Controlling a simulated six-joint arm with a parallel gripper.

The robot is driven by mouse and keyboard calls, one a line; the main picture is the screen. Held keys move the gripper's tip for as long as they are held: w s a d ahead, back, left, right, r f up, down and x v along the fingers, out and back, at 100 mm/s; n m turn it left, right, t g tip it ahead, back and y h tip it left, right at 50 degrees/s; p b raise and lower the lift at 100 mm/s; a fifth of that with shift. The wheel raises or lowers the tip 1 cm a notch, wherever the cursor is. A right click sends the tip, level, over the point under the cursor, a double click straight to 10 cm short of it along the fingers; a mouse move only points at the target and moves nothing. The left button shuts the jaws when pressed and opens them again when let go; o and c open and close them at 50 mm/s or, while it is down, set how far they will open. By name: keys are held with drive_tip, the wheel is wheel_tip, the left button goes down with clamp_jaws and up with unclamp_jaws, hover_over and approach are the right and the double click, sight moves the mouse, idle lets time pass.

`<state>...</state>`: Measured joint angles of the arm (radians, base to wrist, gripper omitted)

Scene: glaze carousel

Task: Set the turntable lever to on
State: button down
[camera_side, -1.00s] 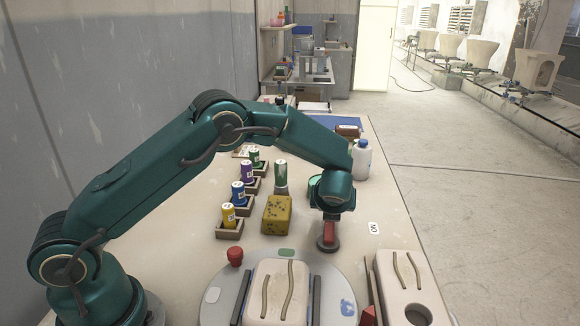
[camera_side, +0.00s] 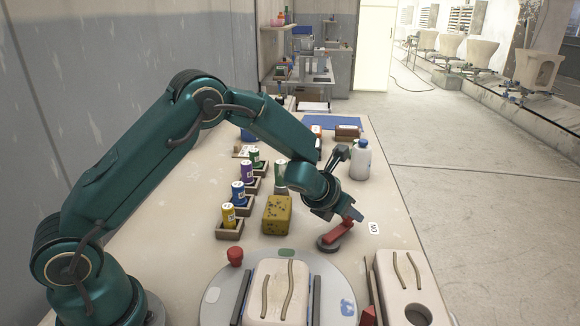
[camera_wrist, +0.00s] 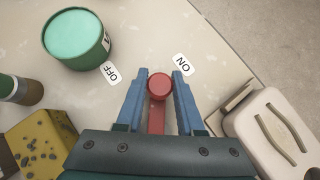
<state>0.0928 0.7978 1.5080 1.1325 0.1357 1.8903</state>
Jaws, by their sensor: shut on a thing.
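The red lever (camera_side: 336,235) sits on a round grey base on the table, behind the turntable (camera_side: 338,280). Its arm slants toward the right in the side view, with its end short of the ON label (camera_side: 374,228). In the wrist view, the lever's round red knob (camera_wrist: 159,86) lies between the OFF label (camera_wrist: 112,72) and the ON label (camera_wrist: 182,65), nearer ON. My gripper (camera_side: 352,215) is at the lever's end. In the wrist view, the blue fingers of my gripper (camera_wrist: 159,93) are on both sides of the lever, shut on it.
A yellow speckled sponge-like block (camera_side: 276,215) stands left of the lever. A white bottle with a blue cap (camera_side: 361,160) stands behind it. A green-topped jar (camera_wrist: 75,38) is beyond OFF. A pale block with a hole (camera_side: 405,290) is at the front right.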

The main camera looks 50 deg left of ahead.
sight(338, 232)
drive_tip(key=shift+d+m+h, duration=0.35)
drive_tip(key=shift+m+h, duration=0.15)
drive_tip(key=shift+m, duration=0.1)
idle(0.4)
drive_tip(key=c, duration=0.5)
unclamp_jaws()
drive_tip(key=shift+v, duration=2.55)
drive_tip(key=shift+c, duration=0.5)
